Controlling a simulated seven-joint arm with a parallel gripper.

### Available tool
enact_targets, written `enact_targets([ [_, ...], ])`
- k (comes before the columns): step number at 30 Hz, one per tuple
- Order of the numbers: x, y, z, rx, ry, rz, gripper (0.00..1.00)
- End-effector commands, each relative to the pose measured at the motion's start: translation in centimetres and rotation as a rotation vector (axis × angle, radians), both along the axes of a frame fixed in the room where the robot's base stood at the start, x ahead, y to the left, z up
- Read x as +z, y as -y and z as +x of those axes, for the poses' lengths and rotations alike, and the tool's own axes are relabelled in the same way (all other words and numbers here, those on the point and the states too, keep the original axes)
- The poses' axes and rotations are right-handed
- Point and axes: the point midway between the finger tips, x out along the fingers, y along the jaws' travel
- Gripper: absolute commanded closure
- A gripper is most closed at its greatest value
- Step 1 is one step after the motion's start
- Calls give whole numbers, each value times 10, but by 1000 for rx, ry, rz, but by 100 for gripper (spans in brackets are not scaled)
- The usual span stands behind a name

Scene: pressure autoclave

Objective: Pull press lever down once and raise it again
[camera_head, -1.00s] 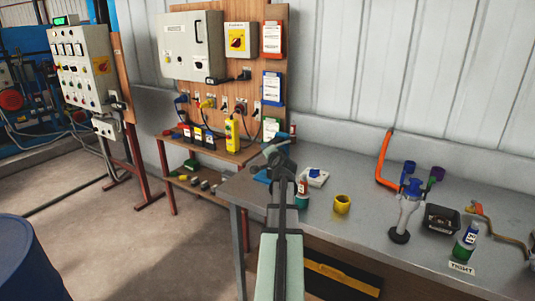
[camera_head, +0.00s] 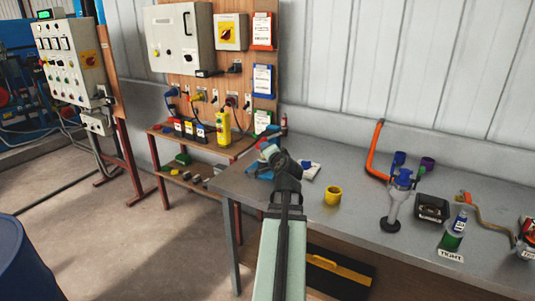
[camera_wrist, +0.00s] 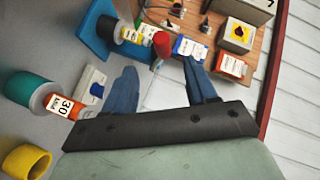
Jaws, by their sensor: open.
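My arm reaches over the near left end of the grey bench in the head view, where its dark wrist (camera_head: 285,180) hides most of my gripper. In the wrist view my gripper (camera_wrist: 160,84) is open, with its two blue fingers spread and nothing held between them. I cannot clearly make out a press or its lever in either view. A bent orange bar (camera_head: 374,152) stands at the back of the bench against the wall. A grey upright tool with a blue top (camera_head: 396,205) stands in front of it, well right of my gripper.
The bench (camera_head: 345,235) also holds a yellow cup (camera_head: 333,196), a dark tray (camera_head: 431,209), a green-labelled bottle (camera_head: 454,233) and a hose (camera_head: 480,212). An orange-labelled bottle (camera_wrist: 62,104) is close left of my fingers. A plug board (camera_head: 205,85) stands behind. A blue drum (camera_head: 25,265) is front left.

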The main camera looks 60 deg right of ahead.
Motion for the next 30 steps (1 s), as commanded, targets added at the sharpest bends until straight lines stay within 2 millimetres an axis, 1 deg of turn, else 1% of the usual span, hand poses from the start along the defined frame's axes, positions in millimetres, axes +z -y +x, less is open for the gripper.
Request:
enact_targets([
  [5,0,0,1,1,0,0,43],
  [7,1,-2,4,7,1,-1,43],
  [10,13,-6,10,16,7,-16,43],
  [13,36,0,21,27,19,-41,43],
  [14,45,5,27,31,22,-50,43],
  [15,58,12,34,36,28,-62,43],
  [18,91,34,53,44,33,-94,43],
  [21,119,55,69,47,20,-125,43],
  [24,143,75,85,65,-19,-141,43],
  [30,177,112,121,134,-165,-111,43],
])
